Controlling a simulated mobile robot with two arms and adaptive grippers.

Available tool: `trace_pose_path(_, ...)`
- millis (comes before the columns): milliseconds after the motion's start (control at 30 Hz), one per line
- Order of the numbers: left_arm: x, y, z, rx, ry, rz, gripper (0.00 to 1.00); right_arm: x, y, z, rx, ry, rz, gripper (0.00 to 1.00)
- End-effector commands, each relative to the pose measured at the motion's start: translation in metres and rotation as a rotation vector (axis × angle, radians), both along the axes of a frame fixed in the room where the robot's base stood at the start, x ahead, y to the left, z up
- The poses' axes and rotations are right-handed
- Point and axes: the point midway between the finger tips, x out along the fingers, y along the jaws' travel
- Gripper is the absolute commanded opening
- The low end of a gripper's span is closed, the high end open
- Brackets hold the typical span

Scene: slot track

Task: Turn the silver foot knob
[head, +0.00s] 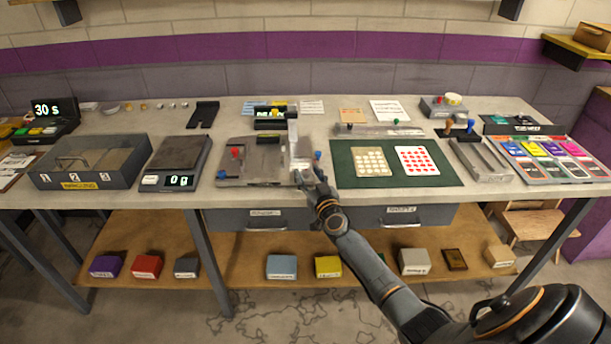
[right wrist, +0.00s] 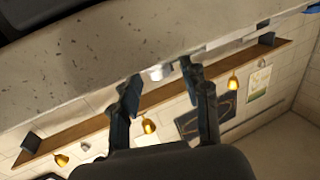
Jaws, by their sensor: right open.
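A small silver knob (right wrist: 157,73) shows in the right wrist view, at the edge of a grey speckled surface (right wrist: 90,55). My right gripper (right wrist: 160,76) is open, with one finger on each side of the knob; I cannot tell whether either touches it. In the head view my right gripper (head: 307,178) is at the front right corner of the slot track's metal base (head: 262,172). The silver knob cannot be made out there; the gripper seems to cover it. My left gripper is not in view.
A blue knob (head: 317,155) and an upright post (head: 293,133) stand close to my right gripper. A red knob (head: 236,153) is on the base's left part. A scale (head: 176,160) stands to the left, a green mat (head: 445,176) to the right.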

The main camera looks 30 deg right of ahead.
Motion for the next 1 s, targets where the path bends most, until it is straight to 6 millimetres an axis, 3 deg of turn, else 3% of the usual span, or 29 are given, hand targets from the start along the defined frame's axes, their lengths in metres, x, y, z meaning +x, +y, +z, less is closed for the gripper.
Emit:
trace_pose_path(200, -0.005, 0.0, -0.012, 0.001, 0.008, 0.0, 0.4, 0.02, -0.004, -0.001, -0.001, -0.001, 0.001, 0.46)
trace_pose_path(533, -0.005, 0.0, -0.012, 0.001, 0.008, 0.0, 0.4, 0.023, -0.005, 0.0, 0.0, 0.001, 0.001, 0.46)
trace_pose_path(767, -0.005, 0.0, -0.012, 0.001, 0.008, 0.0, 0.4, 0.023, -0.005, 0.0, 0.0, 0.001, 0.0, 0.01)
trace_pose_path(1000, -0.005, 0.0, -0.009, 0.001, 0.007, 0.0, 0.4, 0.023, -0.005, 0.0, 0.0, 0.001, -0.006, 0.0)
